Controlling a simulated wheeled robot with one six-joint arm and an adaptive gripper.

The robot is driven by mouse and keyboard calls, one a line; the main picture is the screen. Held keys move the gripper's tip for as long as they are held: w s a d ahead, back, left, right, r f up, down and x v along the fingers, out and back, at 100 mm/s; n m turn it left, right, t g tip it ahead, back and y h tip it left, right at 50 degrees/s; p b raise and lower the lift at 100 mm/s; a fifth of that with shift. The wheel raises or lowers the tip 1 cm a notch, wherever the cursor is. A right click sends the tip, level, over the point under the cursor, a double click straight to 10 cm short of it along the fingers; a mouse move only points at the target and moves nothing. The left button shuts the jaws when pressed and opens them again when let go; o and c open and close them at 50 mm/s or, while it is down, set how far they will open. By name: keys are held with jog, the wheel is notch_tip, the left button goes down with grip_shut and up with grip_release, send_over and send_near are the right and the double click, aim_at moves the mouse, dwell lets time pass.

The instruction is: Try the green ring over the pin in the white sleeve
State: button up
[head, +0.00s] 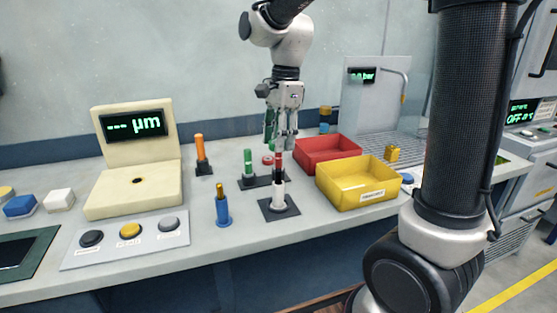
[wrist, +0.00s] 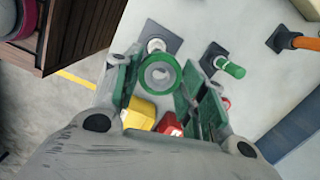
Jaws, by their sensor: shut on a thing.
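My gripper (head: 281,146) points down above the bench, and in the wrist view (wrist: 158,82) its green-padded fingers are shut on the green ring (wrist: 159,74). The ring is round with a pale grey centre; I cannot make it out in the head view. The white sleeve (head: 278,196) stands upright on a small dark plate (head: 290,210), below my gripper. In the wrist view the sleeve (wrist: 155,45) shows just beyond the ring, its near part hidden. A red and dark pin-like piece (head: 279,164) shows above the sleeve; I cannot tell whether it stands in it.
A green-handled gauge (head: 248,158) stands close left, with a red ring (head: 267,160) behind. A blue holder (head: 222,211) and an orange-topped post (head: 200,148) are further left. A yellow bin (head: 345,197) and red bin (head: 316,165) stand close right. A beige measuring unit (head: 105,200) is at left.

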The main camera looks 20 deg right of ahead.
aim_at(278, 170)
notch_tip(278, 170, up, 3)
dwell(0.3)
jog(key=shift+f, duration=4.2)
jog(key=shift+f, duration=0.3)
jog(key=shift+r, duration=0.1)
jog(key=shift+r, duration=1.9)
